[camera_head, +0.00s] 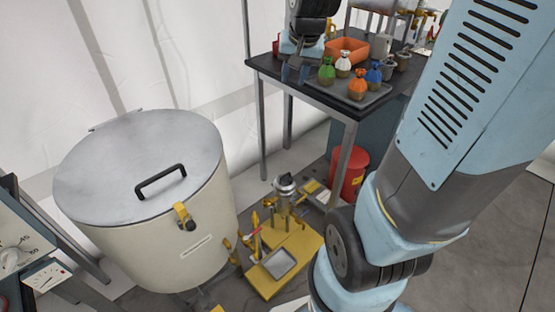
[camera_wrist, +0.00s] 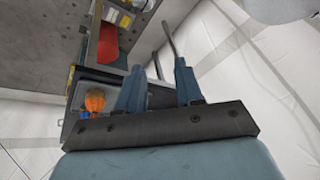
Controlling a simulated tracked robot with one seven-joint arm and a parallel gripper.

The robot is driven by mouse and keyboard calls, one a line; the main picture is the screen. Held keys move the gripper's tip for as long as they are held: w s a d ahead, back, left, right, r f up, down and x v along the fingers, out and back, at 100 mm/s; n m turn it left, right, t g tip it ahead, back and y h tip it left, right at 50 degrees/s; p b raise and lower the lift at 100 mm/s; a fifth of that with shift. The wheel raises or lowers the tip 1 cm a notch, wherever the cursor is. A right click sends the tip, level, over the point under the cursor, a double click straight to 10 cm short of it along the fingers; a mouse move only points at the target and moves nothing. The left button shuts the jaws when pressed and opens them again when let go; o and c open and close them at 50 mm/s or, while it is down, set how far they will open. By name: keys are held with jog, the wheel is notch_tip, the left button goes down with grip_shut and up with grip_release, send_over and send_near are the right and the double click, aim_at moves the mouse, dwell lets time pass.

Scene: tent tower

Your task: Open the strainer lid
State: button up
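A large cream drum (camera_head: 165,245), which I take to be the strainer, stands at the left in the head view. Its round grey metal lid (camera_head: 120,165) lies flat and shut on top. The lid has a black bar handle (camera_head: 161,181) and a yellow latch with a dark knob (camera_head: 184,217) at the front rim. My gripper (camera_head: 294,72) is at the table's left edge, behind and right of the drum, well apart from the lid. In the wrist view its two fingers (camera_wrist: 164,52) stand apart with nothing between them.
A dark table (camera_head: 315,95) bears a tray of several colored flasks (camera_head: 357,85) and an orange bin (camera_head: 346,50) beside my gripper. A red bucket (camera_head: 349,172) stands below. A yellow-based device (camera_head: 295,247) stands right of the drum. A control panel (camera_head: 20,250) is at the left.

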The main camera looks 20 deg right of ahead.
jog(key=w+d+f+m, duration=0.2)
jog(key=w+f+m, duration=0.1)
jog(key=w+f, duration=0.65)
jog(key=m+g, duration=0.2)
jog(key=m, duration=0.4)
send_over(285, 175)
jog(key=s+d, duration=0.1)
jog(key=s, duration=0.2)
jog(key=s+f+x, duration=0.1)
jog(key=s+x, duration=0.2)
jog(key=x, duration=1.4)
jog(key=s+d+x, duration=0.1)
jog(key=s+x, duration=0.3)
jog(key=x, duration=1.2)
jog(key=shift+y, duration=0.4)
jog(key=x, duration=1.4)
jog(key=shift+c, duration=0.3)
grip_shut()
